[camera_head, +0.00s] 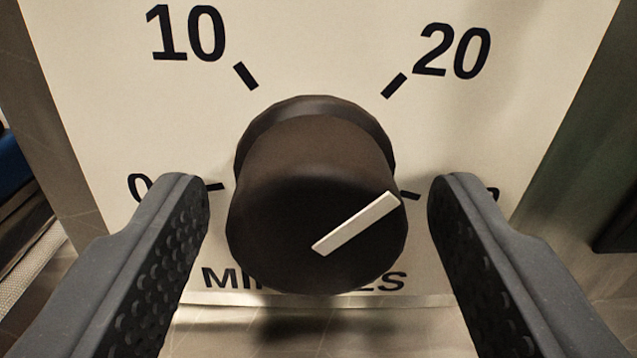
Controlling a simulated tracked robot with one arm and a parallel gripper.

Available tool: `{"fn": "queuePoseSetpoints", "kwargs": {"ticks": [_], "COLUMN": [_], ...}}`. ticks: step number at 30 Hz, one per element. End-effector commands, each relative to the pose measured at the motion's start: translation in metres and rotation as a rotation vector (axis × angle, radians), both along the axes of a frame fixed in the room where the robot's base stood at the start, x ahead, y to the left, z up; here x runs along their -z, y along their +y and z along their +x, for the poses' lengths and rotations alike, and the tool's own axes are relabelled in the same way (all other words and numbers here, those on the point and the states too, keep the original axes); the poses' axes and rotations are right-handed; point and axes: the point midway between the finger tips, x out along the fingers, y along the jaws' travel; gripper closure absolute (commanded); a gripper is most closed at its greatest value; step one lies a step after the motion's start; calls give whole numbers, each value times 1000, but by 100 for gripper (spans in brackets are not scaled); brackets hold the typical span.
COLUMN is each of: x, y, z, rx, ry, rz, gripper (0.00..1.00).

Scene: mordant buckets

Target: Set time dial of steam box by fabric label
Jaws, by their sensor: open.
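The time dial (290,190) is a dark brown round knob on a cream panel (310,50). A white pointer line on its face (357,223) slants up to the right, its outer end between the 20 mark and the right-hand mark. The panel shows 0, 10 and 20 with tick marks; the number at the right is mostly hidden by a finger. The lettering below is partly hidden by the knob. My gripper (318,195) is open, one finger on each side of the knob, with gaps to both sides. No fabric label shows in this view.
The panel's lower edge (410,299) ends just below the lettering, above a lighter surface. A dark green area (570,150) lies to the right of the panel. A blue thing (12,165) shows at the left edge.

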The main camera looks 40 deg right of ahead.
Motion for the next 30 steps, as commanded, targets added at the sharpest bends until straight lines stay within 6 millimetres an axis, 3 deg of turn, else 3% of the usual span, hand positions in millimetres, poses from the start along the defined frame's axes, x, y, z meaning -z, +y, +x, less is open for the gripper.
{"fn": "queuePoseSetpoints", "kwargs": {"ticks": [7,11,12,30], "x": [0,0,0,-2], "y": [0,1,1,1], "z": [0,0,0,-1], "rx": [-1,-1,-1,-2], "ry": [0,0,0,58], "rz": [0,0,0,-74], "gripper": [44,80,85,85]}}
